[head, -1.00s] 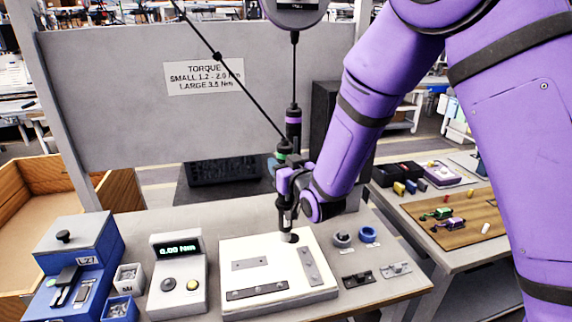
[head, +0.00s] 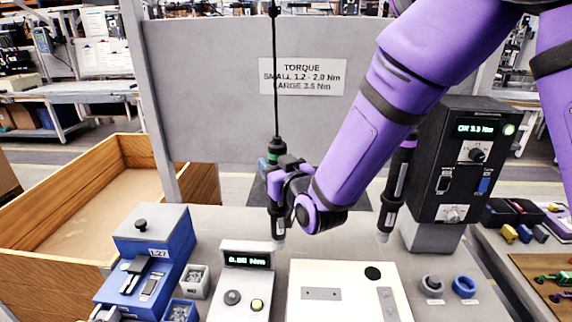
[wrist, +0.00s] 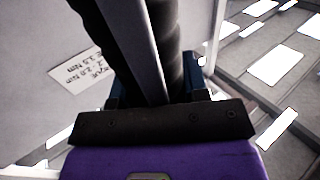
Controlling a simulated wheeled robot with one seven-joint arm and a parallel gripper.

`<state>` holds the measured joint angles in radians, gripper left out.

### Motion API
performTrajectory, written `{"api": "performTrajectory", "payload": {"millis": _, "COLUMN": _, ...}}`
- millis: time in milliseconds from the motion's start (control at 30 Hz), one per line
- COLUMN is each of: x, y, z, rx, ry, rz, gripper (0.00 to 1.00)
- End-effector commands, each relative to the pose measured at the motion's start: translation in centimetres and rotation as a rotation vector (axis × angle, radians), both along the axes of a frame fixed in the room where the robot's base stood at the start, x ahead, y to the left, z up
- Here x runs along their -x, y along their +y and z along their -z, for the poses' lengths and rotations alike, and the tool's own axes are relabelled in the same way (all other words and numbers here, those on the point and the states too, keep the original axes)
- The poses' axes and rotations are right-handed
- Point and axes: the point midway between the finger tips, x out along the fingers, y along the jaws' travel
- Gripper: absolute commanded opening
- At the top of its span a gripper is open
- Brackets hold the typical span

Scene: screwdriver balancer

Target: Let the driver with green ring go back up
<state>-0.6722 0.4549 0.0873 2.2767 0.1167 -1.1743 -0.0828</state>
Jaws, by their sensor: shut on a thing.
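The driver with the green ring (head: 273,158) hangs upright on a straight, near-vertical cord (head: 275,80). My gripper (head: 277,190) is shut on its body below the ring, and the fingers hide part of it. The driver's lower end (head: 278,230) shows below the gripper, near the back right corner of the torque tester (head: 247,262). In the wrist view the dark driver body (wrist: 122,45) fills the space in front of my gripper. A second driver with a purple ring (head: 399,178) hangs to the right, slightly tilted.
A white fixture board (head: 340,272) lies right of the tester. A blue dispenser (head: 165,255) stands at left. A black controller (head: 460,165) stands at right, reading OK. A grey panel (head: 210,100) with a torque sign (head: 303,76) rises behind.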

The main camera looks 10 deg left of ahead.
Motion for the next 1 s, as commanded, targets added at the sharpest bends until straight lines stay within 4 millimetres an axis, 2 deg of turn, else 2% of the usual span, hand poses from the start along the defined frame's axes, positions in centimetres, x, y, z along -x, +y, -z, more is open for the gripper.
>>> {"api": "performTrajectory", "payload": {"millis": 600, "x": 0.1, "y": 0.1, "z": -4.2, "rx": 0.0, "ry": -0.001, "rz": -0.002, "gripper": 0.0}}
{"api": "performTrajectory", "payload": {"millis": 1000, "x": 0.1, "y": 0.1, "z": -4.6, "rx": 0.001, "ry": 0.0, "rz": -0.002, "gripper": 0.0}}
